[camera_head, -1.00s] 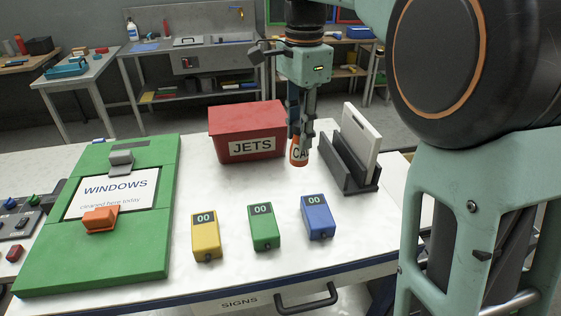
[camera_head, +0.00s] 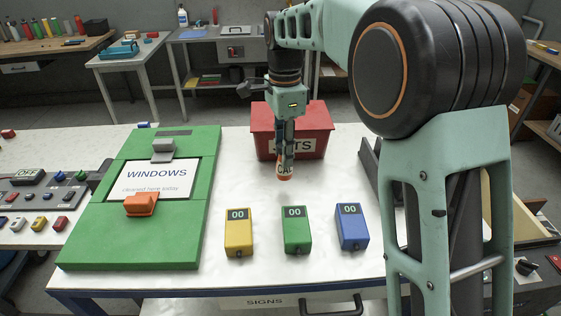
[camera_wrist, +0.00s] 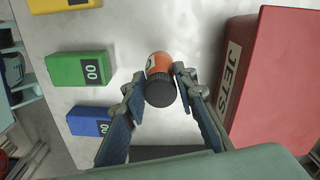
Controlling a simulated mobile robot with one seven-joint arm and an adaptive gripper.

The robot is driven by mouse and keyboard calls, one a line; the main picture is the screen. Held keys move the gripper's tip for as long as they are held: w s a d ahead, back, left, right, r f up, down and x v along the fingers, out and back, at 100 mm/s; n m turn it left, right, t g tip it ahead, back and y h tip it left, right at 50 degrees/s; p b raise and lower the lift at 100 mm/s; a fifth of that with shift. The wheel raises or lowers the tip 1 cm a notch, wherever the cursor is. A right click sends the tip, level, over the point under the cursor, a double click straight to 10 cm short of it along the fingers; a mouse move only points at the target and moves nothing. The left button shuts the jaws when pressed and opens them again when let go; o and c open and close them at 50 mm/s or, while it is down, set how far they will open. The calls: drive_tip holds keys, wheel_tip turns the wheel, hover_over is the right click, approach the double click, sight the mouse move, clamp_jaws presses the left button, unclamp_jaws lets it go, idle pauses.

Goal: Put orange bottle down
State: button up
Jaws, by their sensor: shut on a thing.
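The small orange bottle (camera_head: 284,176) has a dark cap and a pale label band with dark letters. My gripper (camera_head: 285,163) points down and is shut on it, in front of the red JETS bin. In the wrist view the bottle (camera_wrist: 160,64) sits between the two fingers of my gripper (camera_wrist: 156,84), its dark cap toward the camera. The bottle appears to be above the white table (camera_head: 262,205); the exact gap under it is hard to tell.
The red JETS bin (camera_head: 263,128) is close behind. Yellow (camera_head: 238,235), green (camera_head: 297,232) and blue (camera_head: 352,228) boxes stand in front. A green-framed WINDOWS sign (camera_head: 135,240) lies left. A dark rack (camera_head: 369,165) is at right, partly hidden by my arm.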

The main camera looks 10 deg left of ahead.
sight(280, 164)
drive_tip(key=shift+a+f, duration=0.35)
drive_tip(key=shift+f, duration=0.1)
drive_tip(key=shift+w+a+f, duration=0.1)
drive_tip(key=shift+w+f, duration=0.05)
drive_tip(key=shift+f, duration=1.5)
drive_tip(key=shift+f, duration=0.15)
drive_tip(key=o, duration=1.2)
wheel_tip(280, 164, up, 12)
drive_tip(key=shift+r+p, duration=0.2)
drive_tip(key=shift+p, duration=0.1)
